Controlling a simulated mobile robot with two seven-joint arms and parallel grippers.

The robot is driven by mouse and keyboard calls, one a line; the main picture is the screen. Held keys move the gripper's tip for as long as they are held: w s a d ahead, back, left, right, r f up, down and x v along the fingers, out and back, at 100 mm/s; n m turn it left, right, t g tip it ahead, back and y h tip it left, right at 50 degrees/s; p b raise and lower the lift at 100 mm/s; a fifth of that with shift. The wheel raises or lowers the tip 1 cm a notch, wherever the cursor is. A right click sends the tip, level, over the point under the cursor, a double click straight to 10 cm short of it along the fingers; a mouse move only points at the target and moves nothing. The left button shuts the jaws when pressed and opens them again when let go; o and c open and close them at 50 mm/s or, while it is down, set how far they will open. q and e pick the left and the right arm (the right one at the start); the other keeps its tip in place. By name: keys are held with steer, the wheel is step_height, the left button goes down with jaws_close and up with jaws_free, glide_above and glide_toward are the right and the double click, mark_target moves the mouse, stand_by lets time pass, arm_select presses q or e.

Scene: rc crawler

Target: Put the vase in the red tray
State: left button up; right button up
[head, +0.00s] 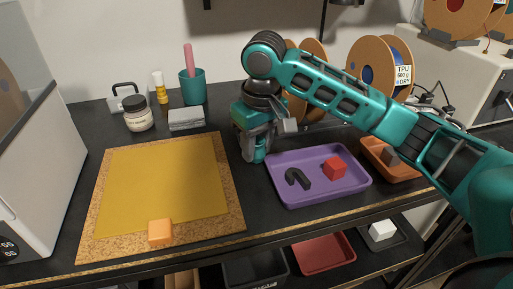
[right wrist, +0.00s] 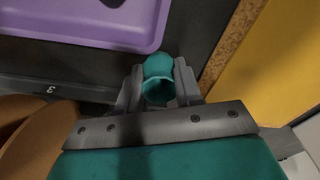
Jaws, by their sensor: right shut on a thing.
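The vase (right wrist: 157,66) is a small teal vessel with a round open mouth, seen in the right wrist view between both fingers. My right gripper (head: 255,155) is shut on it, pointing down just left of the purple tray; it also shows in the right wrist view (right wrist: 158,85). In the head view the vase is largely hidden by the gripper, and I cannot tell whether it touches the table. The red tray (head: 325,254) is on the lower shelf, below the table's front edge, and its visible part is empty. My left gripper is not in view.
A cork mat (head: 100,215) with an orange cube (head: 160,232) lies left. A dark bin (head: 256,270) and a grey tray (head: 403,240) flank the red tray.

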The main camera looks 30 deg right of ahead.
mark_target(260, 160)
steer(key=shift+f, duration=0.15)
steer(key=o, duration=1)
steer(key=shift+f, duration=0.1)
step_height(260, 160, up, 12)
steer(key=s+p, duration=0.1)
steer(key=p, duration=0.2)
steer(key=shift+p, duration=0.35)
steer(key=shift+s+d, duration=0.1)
steer(key=shift+o, duration=0.2)
